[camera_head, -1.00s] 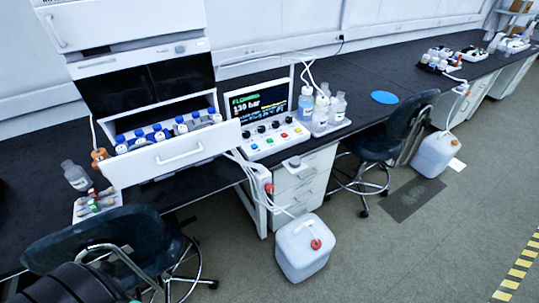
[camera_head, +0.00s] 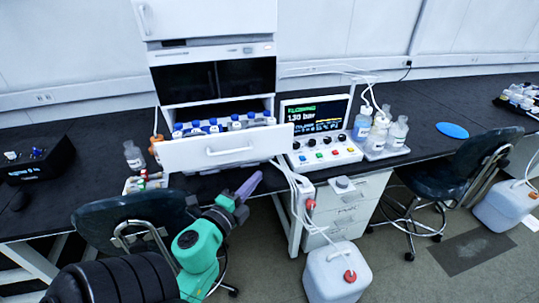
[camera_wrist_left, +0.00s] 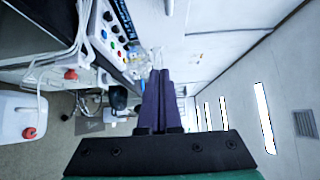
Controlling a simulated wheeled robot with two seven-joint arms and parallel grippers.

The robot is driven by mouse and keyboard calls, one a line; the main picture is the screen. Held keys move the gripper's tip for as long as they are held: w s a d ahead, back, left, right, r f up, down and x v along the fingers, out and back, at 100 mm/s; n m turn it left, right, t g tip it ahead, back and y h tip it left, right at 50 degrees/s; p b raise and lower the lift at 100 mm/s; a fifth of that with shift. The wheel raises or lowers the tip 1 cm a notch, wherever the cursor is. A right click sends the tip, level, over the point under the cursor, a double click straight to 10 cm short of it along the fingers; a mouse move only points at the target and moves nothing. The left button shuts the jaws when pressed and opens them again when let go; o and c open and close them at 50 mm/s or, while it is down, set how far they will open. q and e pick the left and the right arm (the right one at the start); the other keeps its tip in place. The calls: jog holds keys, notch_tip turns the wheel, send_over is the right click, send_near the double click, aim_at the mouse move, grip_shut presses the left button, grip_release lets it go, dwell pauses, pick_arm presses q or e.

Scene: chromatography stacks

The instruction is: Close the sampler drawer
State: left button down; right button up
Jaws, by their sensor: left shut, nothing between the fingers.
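The sampler drawer (camera_head: 190,155) is pulled out of the white stack in the head view, with a white bar handle (camera_head: 229,151) on its front. Several blue-and-white-capped bottles (camera_head: 211,127) stand in it. My left gripper (camera_head: 252,181) is just below and in front of the drawer's lower right part, apart from the handle as far as I can tell. Its purple fingers are shut and empty. They also show together in the left wrist view (camera_wrist_left: 157,95), where the drawer cannot be made out. My right gripper is not in view.
A control box (camera_head: 325,152) with a screen stands right of the drawer, with a bottle tray (camera_head: 385,150) beyond it. A dark chair (camera_head: 135,225) stands in front at the left. White tubes run down to a canister (camera_head: 338,275) on the floor.

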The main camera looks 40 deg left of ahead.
pick_arm(q)
jog(key=p, duration=0.4)
send_near(276, 144)
jog(key=w+d, duration=0.2)
jog(key=w, duration=0.1)
jog(key=w+a, duration=0.2)
jog(key=a, duration=0.1)
jog(key=shift+w+r, duration=0.1)
jog(key=shift+w, duration=0.3)
jog(key=shift+a, duration=0.1)
